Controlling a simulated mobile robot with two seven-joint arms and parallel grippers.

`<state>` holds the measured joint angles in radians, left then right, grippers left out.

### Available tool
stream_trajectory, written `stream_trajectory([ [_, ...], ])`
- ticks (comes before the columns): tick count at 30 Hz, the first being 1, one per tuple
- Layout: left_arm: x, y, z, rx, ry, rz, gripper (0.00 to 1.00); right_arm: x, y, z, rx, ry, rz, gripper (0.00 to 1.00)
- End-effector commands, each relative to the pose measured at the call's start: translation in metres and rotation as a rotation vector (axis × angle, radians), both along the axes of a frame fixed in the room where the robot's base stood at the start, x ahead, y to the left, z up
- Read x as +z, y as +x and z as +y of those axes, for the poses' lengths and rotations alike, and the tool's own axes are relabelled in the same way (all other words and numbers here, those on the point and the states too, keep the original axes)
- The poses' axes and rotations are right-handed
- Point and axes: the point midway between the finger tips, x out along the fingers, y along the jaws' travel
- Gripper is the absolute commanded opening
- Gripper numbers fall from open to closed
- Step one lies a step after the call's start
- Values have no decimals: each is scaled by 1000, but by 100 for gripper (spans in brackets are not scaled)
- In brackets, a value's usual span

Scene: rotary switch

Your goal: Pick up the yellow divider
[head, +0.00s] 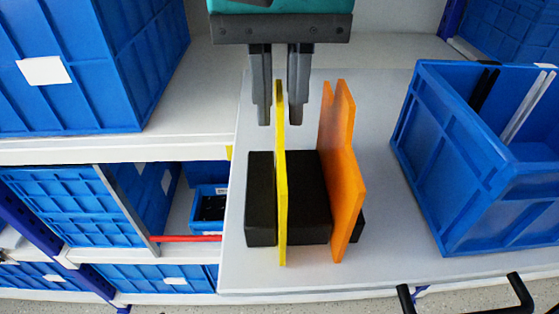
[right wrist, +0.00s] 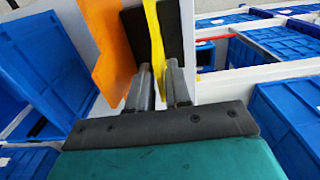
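The yellow divider (head: 281,190) is a thin upright panel standing in a black block (head: 305,200) on a light table. An orange divider (head: 343,175) stands to its right in the same block. My right gripper (head: 280,122) comes in from the top of the head view, with its two fingers apart and the top of the yellow divider showing between or just in front of them. In the right wrist view the yellow divider (right wrist: 190,38) is beyond the fingers, and the orange divider (right wrist: 112,60) is on the left. Contact cannot be told. My left gripper is not seen.
A blue crate (head: 425,150) with dark and grey strips stands on the right of the table (head: 285,280). Large blue bins (head: 85,75) sit on shelves at the left. A black handle (head: 465,298) shows at the bottom right. The table's front strip is clear.

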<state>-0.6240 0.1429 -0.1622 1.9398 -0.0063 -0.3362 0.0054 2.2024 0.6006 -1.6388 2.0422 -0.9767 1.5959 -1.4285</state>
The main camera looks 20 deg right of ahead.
Motion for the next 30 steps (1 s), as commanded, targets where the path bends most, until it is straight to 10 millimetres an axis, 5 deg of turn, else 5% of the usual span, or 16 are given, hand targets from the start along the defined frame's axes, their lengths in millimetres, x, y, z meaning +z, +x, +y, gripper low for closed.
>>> stream_trajectory([
  [6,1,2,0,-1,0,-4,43,0,0,0,0,0,0,0],
  [30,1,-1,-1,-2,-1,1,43,9,0,0,0,0,-1,0],
])
